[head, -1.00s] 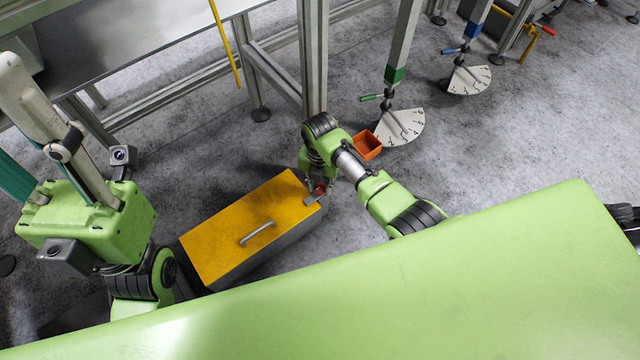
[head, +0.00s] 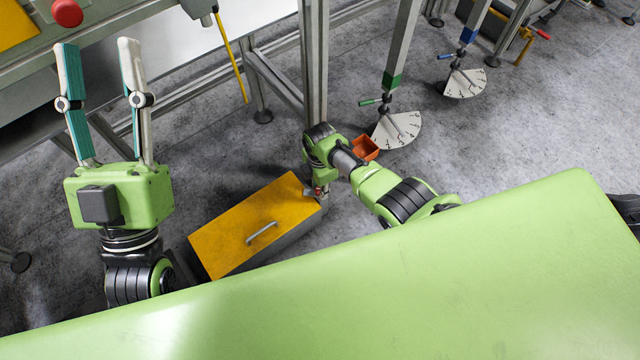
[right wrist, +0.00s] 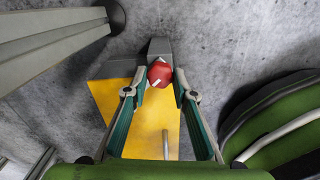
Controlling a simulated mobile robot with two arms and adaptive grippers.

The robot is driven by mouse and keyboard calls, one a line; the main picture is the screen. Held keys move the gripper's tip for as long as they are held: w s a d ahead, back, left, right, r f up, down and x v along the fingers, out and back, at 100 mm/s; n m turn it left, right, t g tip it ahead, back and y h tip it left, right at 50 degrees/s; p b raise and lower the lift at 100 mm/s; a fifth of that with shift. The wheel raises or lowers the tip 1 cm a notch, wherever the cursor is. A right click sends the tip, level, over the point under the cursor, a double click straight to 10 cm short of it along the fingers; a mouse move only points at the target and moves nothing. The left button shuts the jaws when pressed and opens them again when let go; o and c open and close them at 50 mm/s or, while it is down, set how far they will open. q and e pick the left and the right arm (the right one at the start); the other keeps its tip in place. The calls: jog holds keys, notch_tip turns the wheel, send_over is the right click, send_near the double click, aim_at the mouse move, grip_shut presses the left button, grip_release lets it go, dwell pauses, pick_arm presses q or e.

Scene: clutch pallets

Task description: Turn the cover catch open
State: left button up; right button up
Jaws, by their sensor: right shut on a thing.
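The box has a yellow cover (head: 235,232) with a grey handle (head: 262,233) and stands on the floor in the head view. The catch is a red knob with a white mark (right wrist: 160,74) at the box's end, in front of a grey block (right wrist: 160,47) in the right wrist view. My right gripper (right wrist: 161,80) is shut on the red knob, one finger on each side. In the head view its arm hides most of the catch. My left gripper (head: 97,46) is open and empty at the left, fingers pointing up the picture, away from the box.
An orange bin (head: 366,148) stands just behind my right arm. A metal post (head: 314,75) rises beside it. Dial plates (head: 397,130) with green and blue handled posts stand at the back right. A workbench with a red button (head: 67,12) is at the upper left.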

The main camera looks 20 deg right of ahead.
jog(key=m+p, duration=0.1)
jog(key=m, duration=0.4)
jog(key=shift+m, duration=0.3)
pick_arm(q)
jog(key=w+f+g+y, duration=0.2)
jog(key=w+f+g, duration=0.2)
jog(key=f, duration=0.4)
jog(key=shift+w+d+g+p, duration=0.15)
jog(key=shift+w+g+p, duration=0.15)
jog(key=shift+w+g, duration=0.15)
pick_arm(e)
jog(key=shift+m, duration=1.6)
pick_arm(q)
jog(key=shift+f, duration=0.15)
pick_arm(e)
jog(key=shift+o, duration=0.2)
jog(key=shift+d, duration=0.1)
jog(key=shift+c, duration=0.2)
jog(key=o, duration=1.1)
jog(key=shift+w+r, duration=0.1)
jog(key=shift+r, duration=0.4)
notch_tip(320, 180, up, 11)
